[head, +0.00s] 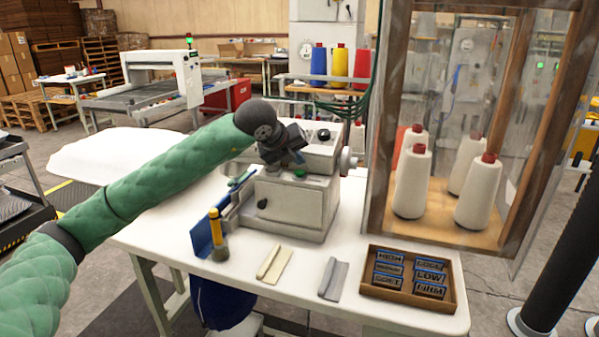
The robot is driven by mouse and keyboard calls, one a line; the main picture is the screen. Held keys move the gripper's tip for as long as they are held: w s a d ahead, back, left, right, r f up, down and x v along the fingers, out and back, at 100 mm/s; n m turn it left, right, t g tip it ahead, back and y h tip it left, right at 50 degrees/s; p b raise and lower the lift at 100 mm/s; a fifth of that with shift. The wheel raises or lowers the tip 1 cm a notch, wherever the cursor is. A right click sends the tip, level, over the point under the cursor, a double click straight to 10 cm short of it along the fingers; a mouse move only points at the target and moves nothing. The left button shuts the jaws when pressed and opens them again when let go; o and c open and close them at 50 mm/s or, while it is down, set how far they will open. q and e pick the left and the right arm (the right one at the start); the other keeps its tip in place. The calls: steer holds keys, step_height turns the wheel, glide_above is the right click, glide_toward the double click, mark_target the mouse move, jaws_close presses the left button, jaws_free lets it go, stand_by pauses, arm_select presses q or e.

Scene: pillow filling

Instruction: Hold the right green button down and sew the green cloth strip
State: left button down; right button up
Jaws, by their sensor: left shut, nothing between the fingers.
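The sewing machine (296,205) is a pale grey block on the white table. A small green button (299,174) shows on its front ledge. My left gripper (297,158) is dark, shut and empty. It reaches in from the left and hangs just above the button; I cannot tell whether it touches it. A small green strip (241,178) lies at the machine's left side, above a blue plate (208,238); it is partly hidden and may be the cloth strip. The needle area behind my gripper is hidden. My right gripper is not in view.
A wooden tray of labels (373,291) is at the right. A glass-sided cabinet (440,237) with thread cones stands behind it.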

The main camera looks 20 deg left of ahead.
mark_target(297, 173)
arm_select(q)
steer(key=shift+r+p, duration=0.3)
steer(key=shift+r, duration=2.1)
